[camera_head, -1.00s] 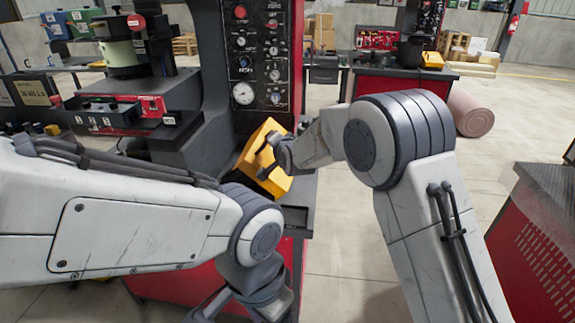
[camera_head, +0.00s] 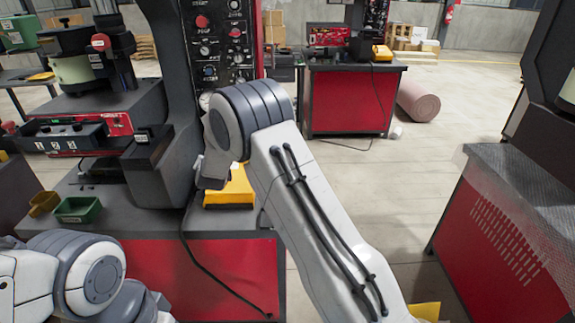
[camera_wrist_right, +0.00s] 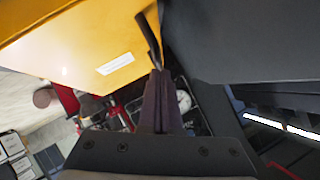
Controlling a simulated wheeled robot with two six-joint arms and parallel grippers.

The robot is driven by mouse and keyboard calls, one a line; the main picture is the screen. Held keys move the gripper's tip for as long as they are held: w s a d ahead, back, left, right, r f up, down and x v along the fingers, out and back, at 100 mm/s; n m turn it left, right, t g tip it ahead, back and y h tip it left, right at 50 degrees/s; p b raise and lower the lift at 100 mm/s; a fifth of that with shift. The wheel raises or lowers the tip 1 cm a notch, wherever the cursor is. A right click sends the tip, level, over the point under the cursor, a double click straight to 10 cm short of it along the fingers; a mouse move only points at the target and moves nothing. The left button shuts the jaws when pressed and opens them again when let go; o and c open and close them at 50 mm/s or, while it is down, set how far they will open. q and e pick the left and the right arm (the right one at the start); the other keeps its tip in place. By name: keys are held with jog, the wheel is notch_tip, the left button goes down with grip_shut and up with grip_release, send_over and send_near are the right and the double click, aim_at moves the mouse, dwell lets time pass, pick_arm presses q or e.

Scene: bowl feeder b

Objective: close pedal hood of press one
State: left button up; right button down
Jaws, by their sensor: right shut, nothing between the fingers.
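The yellow pedal hood (camera_head: 237,187) sits low on the grey bench of the near press, partly hidden behind my right arm. It looks lowered, but its far side is hidden. In the right wrist view the yellow hood (camera_wrist_right: 85,45), with a white label, fills the upper left, close to the fingers. My right gripper (camera_wrist_right: 157,90) is shut and empty beside the hood; I cannot tell whether they touch. In the head view my right arm hides its fingers. My left arm's wrist is at the lower left of the head view, and its fingers are out of view.
The press column with its gauge panel (camera_head: 220,40) stands behind the hood. A green bin (camera_head: 78,209) and a brown bin (camera_head: 44,203) lie left on the bench. A black cable (camera_head: 200,262) hangs down the red front. A red cabinet (camera_head: 500,230) stands right, with open floor between.

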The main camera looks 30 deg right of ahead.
jog(key=shift+w+a+f, duration=0.2)
jog(key=shift+a+f, duration=0.25)
jog(key=shift+a, duration=0.1)
jog(key=shift+a, duration=0.1)
jog(key=shift+r+p, duration=0.35)
jog(key=shift+r, duration=0.15)
jog(key=s+a+r, duration=0.3)
jog(key=s+r, duration=0.5)
jog(key=s, duration=0.1)
jog(key=s+a+n+g+y, duration=0.3)
jog(key=s+a+n, duration=0.25)
jog(key=s, duration=0.45)
jog(key=s+a+n+g+y, duration=0.35)
jog(key=s+a, duration=0.25)
jog(key=s, duration=0.5)
jog(key=s+d+f+n+g+h, duration=0.1)
jog(key=s+d+n+g+h, duration=0.1)
jog(key=s, duration=0.8)
jog(key=s+d+f+n+g+h, duration=0.1)
jog(key=s+d+n+g, duration=0.3)
jog(key=s, duration=0.7)
jog(key=shift+s+d+f+n+h+p, duration=0.15)
jog(key=shift+s+d+n+h+p, duration=0.3)
jog(key=shift+d, duration=0.55)
